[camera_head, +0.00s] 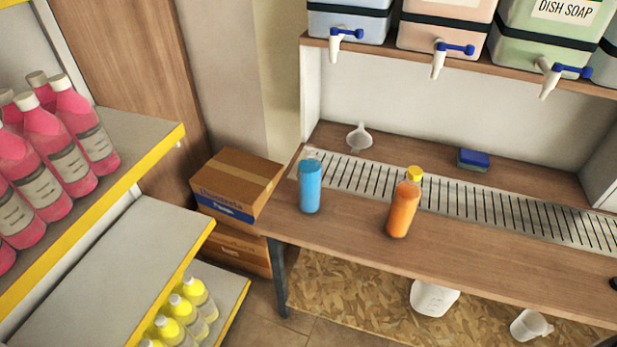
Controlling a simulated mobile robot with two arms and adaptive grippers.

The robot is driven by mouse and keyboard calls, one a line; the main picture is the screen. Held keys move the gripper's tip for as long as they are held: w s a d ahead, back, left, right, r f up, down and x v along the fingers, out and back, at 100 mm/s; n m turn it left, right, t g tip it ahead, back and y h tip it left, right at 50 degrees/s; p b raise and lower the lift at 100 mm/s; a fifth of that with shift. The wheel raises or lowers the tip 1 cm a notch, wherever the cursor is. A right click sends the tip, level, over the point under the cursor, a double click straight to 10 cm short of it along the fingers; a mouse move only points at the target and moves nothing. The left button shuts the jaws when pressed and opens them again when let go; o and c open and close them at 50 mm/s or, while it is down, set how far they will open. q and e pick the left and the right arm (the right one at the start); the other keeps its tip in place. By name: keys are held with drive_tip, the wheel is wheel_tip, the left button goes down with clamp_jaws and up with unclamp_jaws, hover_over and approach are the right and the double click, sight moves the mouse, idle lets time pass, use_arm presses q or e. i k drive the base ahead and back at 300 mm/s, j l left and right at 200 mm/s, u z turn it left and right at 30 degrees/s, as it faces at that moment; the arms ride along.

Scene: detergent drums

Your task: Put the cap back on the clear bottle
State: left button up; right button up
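No plainly clear bottle shows. A light-blue bottle (310,190) stands upright on the wooden bench, at its left end. An orange bottle (402,212) stands upright to its right, near the middle of the bench. A small yellow cap-like piece (414,173) shows just behind the orange bottle's top, by the drain grate; I cannot tell whether it touches the bottle. A small pale piece (312,153) shows just behind the blue bottle's top; I cannot tell what it is. Neither of my grippers is in view.
A slotted drain grate (470,202) runs along the bench (500,255). A white funnel (359,137) and a blue sponge (474,159) lie behind it. Drums with taps (440,58) overhang the back. Cardboard boxes (237,183) and shelves of pink bottles (55,150) stand left.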

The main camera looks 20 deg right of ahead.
sight(310, 167)
drive_tip(key=z, duration=2.55)
drive_tip(key=u, duration=2.1)
drive_tip(key=k+l+z, duration=0.1)
drive_tip(key=l, duration=0.95)
drive_tip(key=l+z, duration=0.15)
drive_tip(key=l, duration=0.85)
